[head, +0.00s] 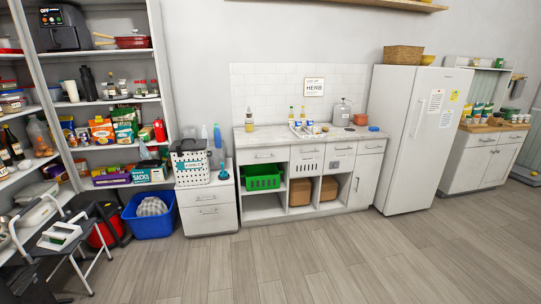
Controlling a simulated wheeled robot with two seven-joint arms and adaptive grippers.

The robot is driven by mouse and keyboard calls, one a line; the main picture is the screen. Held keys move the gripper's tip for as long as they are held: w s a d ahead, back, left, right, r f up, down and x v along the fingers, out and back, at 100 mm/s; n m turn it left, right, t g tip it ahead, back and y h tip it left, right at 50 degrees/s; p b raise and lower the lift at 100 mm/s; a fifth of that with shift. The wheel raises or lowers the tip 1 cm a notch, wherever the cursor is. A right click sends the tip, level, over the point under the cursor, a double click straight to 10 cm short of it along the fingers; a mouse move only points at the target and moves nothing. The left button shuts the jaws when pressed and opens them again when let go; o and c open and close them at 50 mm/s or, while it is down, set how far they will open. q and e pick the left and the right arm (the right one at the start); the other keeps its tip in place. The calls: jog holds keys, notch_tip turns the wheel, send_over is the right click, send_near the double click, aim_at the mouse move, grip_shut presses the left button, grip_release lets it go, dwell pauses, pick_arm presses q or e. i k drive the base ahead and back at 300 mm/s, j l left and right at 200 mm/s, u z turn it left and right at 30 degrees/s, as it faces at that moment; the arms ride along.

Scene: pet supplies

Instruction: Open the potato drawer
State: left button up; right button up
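A white counter unit (290,140) with a grey marble-like top stands in the middle of the head view against the tiled wall. Below its top is a row of closed drawer fronts: a plain left one (264,155), two with dark slots or markings, a middle one (308,159) and another beside it (340,155), and a plain right one (371,147). The markings are too small to read, so I cannot tell which is the potato drawer. A low white cabinet (208,212) to the left also has closed drawer fronts with handles. Neither of my grippers shows.
Green (262,178) and brown (301,191) bins sit in the counter's open compartments. A white fridge (415,140) stands on its right. A blue bin (148,224) and a folding step stool (72,235) occupy the left floor. The wooden floor (320,255) ahead is clear.

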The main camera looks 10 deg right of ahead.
aim_at(344, 152)
jog(key=i+j+z, duration=0.1)
jog(key=i+z, duration=0.15)
jog(key=i, duration=0.55)
jog(key=i+z, duration=1.15)
jog(key=i, duration=0.2)
jog(key=i+z, duration=0.35)
jog(key=i, duration=0.2)
jog(key=i+l+u, duration=0.1)
jog(key=i, duration=0.3)
jog(key=i+l+u, duration=0.1)
jog(key=i, duration=0.3)
jog(key=i+l, duration=0.2)
jog(key=i, duration=0.25)
jog(key=u, duration=0.05)
